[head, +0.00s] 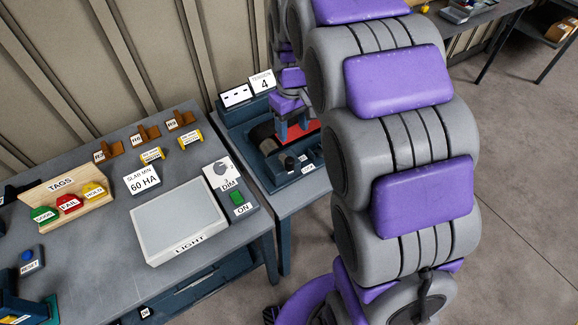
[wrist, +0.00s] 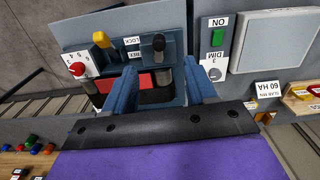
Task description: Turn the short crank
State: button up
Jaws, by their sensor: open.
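The belt press (head: 262,152) is a dark blue machine on the bench beyond the light box. In the head view my gripper (head: 294,127) is over the press, partly hidden by my arm.
A light box (head: 180,220) and the DIM/ON switch box (head: 228,188) stand left of the press. A tag rack (head: 62,190) and several labelled blocks lie farther left. The TENSION 4 sign (head: 263,82) stands behind the press. Open floor lies to the right.

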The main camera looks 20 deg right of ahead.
aim_at(289, 160)
jog(key=shift+n, duration=0.3)
jog(key=f, duration=0.6)
jog(key=w+f+b, duration=0.1)
jog(key=f, duration=0.5)
jog(key=w+f+b, duration=0.1)
jog(key=f, duration=0.5)
jog(key=shift+a, duration=0.1)
grip_shut()
